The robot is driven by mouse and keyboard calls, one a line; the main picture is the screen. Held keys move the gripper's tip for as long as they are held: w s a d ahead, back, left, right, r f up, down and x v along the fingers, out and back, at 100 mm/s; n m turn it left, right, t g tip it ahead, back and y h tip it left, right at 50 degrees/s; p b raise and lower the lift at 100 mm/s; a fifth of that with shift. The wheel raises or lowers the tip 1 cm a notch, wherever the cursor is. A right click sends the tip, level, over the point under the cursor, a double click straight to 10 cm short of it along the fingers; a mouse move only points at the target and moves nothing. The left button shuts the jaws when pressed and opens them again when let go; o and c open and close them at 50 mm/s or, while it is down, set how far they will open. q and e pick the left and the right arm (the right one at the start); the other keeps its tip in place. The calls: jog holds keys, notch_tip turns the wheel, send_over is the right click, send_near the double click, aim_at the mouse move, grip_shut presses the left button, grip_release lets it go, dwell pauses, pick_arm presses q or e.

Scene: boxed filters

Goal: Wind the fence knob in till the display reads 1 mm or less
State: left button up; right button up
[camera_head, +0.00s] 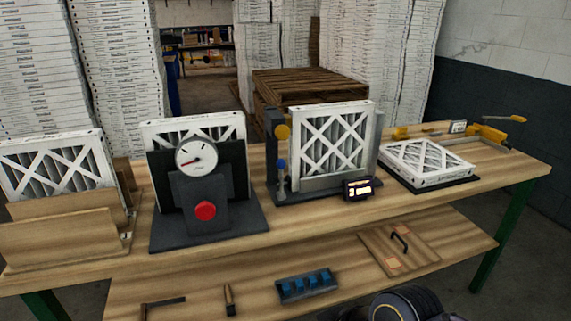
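At the right end of the bench, a white filter (428,160) lies flat on a dark pad. Behind it are a small grey display box (457,127), yellow blocks (488,132) and a yellow handle or knob (519,118). In the middle, a filter (331,141) stands upright in a dark frame (272,157) with a yellow knob (283,132) and a blue knob (281,164). A small lit display (358,188) stands in front. I cannot tell which knob is the fence knob; both readings are too small to read. Neither gripper is in view.
A dial gauge (196,158) with a red button (205,210) stands left of the middle. A wooden holder (65,240) with a filter is at far left. The lower shelf holds a blue-slotted block (306,285) and a handled board (398,248). A dark part, probably mine, shows at the bottom.

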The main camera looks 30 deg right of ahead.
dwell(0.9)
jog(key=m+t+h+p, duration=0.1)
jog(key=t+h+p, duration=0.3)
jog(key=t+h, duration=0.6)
send_near(283, 133)
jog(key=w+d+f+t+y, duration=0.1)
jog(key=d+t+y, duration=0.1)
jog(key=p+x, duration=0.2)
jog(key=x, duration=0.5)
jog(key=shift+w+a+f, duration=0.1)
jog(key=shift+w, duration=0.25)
